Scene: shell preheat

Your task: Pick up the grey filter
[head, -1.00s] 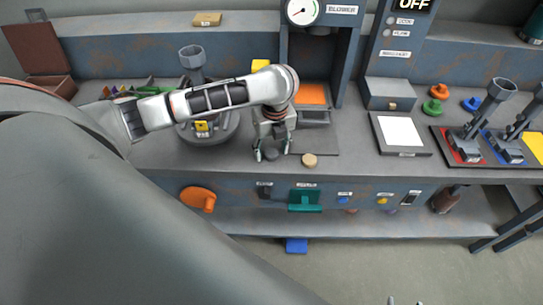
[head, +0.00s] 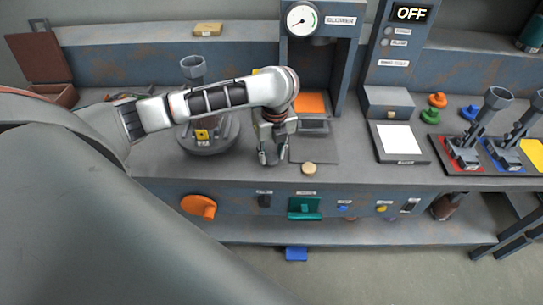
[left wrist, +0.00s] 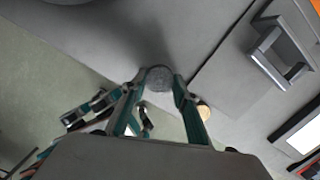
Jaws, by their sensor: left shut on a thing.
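The grey filter (left wrist: 159,78) is a round, flat grey disc in the left wrist view, between the two fingertips of my left gripper (left wrist: 158,86). The fingers touch it from both sides, so the gripper is shut on it. In the head view my left gripper (head: 272,157) points down at the front part of the grey bench (head: 225,172), left of a tan round disc (head: 309,168). The filter is too small and hidden by the fingers to make out there. My right gripper is not in view.
The tan disc also shows in the left wrist view (left wrist: 203,110), close to the right finger. A round-based stand (head: 207,143) is left of the gripper. A blower column (head: 345,60) stands behind. A box with a white panel (head: 395,138) is to the right.

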